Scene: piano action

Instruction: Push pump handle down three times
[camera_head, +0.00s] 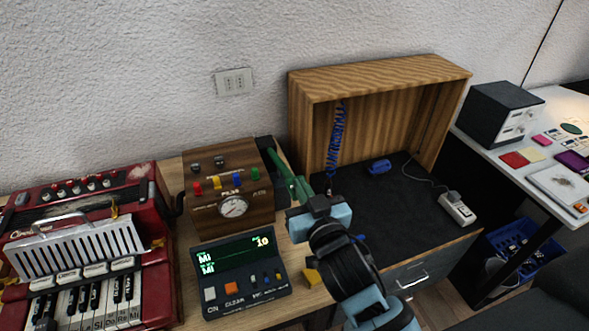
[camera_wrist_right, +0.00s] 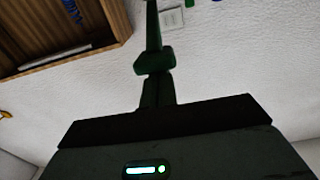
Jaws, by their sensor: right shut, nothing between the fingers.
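A wooden box with a round gauge (camera_head: 233,206) and coloured knobs stands on the table in the head view. A black part (camera_head: 264,144) shows at its right rear; I cannot tell whether it belongs to the pump. No part is clearly recognisable as the pump handle. My right gripper (camera_head: 273,155) has long green fingers, shut and empty, reaching up and left beside the box's right side. I cannot tell whether they touch anything. In the right wrist view the shut fingers (camera_wrist_right: 152,8) point up toward the white wall. My left gripper is not in view.
A red accordion (camera_head: 150,230) stands at left, and a dark display unit (camera_head: 240,270) sits before the wooden box. An open wooden cabinet (camera_head: 380,75) with a blue coiled cord (camera_head: 336,135) stands at right. A white side table (camera_head: 495,140) lies beyond it.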

